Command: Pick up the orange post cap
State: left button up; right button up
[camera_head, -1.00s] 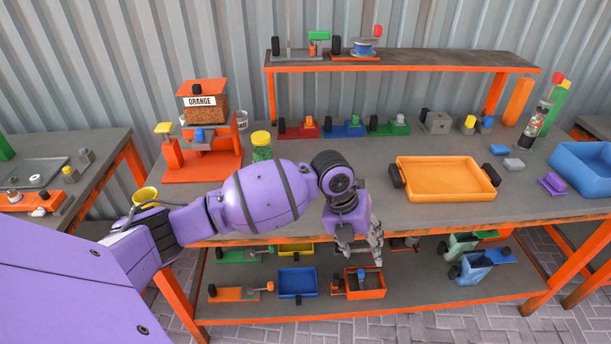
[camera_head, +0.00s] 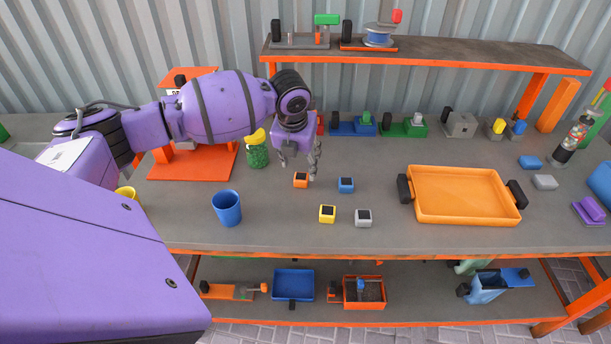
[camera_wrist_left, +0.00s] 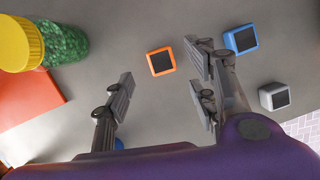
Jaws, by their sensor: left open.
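The orange post cap (camera_head: 301,180) is a small cube with a dark square top, lying on the grey workbench (camera_head: 290,225). In the left wrist view the orange cap (camera_wrist_left: 161,61) shows ahead of the fingers, toward the right finger. My left gripper (camera_head: 299,172) is open and empty, above the bench just behind the cap. In the left wrist view its two fingers (camera_wrist_left: 160,100) are spread wide apart. A blue cap (camera_head: 346,185), a yellow cap (camera_head: 327,214) and a grey cap (camera_head: 363,218) lie nearby. My right gripper is not in view.
A jar of green pieces with a yellow lid (camera_head: 257,152) stands left of the gripper. A blue cup (camera_head: 227,208) stands in front of it. An orange tray (camera_head: 462,216) with black handles lies to the right. The bench between caps and tray is clear.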

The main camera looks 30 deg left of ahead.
aim_at(301, 176)
pick_arm(q)
jog(key=shift+f, duration=0.95)
jog(key=x, duration=0.3)
jog(key=shift+w+f, duration=0.15)
jog(key=shift+f, duration=0.1)
jog(key=shift+a+f, duration=0.1)
jog(key=shift+f, duration=0.05)
jog(key=shift+c, duration=1.1)
jog(key=c, duration=0.8)
jog(key=shift+c, duration=0.7)
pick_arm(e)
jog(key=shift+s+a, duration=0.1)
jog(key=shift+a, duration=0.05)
